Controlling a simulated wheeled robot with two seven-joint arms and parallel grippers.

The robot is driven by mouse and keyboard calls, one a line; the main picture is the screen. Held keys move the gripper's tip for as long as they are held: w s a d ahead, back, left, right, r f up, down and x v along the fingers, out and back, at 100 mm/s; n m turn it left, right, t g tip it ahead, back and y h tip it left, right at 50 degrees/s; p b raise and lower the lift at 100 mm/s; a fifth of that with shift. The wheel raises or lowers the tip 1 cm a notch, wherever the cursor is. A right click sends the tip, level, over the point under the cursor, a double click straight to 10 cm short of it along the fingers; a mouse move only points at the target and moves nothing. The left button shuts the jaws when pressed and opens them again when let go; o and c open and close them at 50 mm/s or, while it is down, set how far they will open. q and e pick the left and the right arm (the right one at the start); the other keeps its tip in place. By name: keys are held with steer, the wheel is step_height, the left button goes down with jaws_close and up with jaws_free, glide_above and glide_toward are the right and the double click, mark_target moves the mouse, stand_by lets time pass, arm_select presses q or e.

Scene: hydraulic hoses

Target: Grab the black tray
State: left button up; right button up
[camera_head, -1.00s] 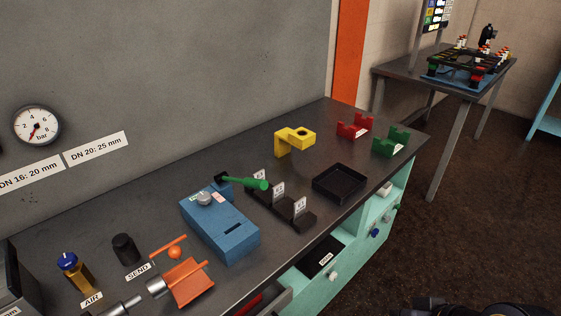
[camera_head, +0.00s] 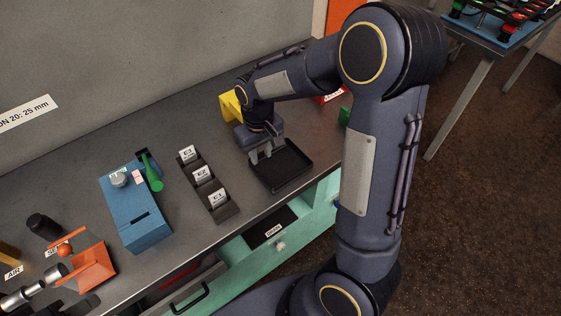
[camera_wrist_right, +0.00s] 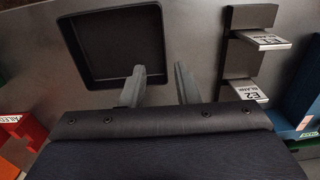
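The black tray (camera_head: 287,172) is a shallow square tray lying on the grey bench near its front edge. It also shows at the upper left in the right wrist view (camera_wrist_right: 112,42). My right gripper (camera_head: 263,152) points down at the tray's left edge, with its two fingers apart and nothing held. In the right wrist view the fingers (camera_wrist_right: 160,84) are near one tray corner: one overlaps the tray wall, the other is outside it. I cannot tell whether either finger touches the tray or how high they are. My left gripper is not in view.
A dark rack with labelled cards (camera_head: 208,188) stands left of the tray, and a blue box (camera_head: 136,214) farther left. A yellow bracket (camera_head: 229,105) is close behind my right gripper. Red and green holders are partly hidden by my right arm. An open drawer (camera_head: 270,232) is below the edge.

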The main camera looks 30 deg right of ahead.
mark_target(260, 171)
steer(key=f, duration=0.2)
steer(key=f+p, duration=0.1)
steer(key=f, duration=0.5)
steer(key=shift+w+a+p, duration=0.15)
steer(key=shift+a+p, duration=0.2)
steer(key=shift+a, duration=0.05)
jaws_close()
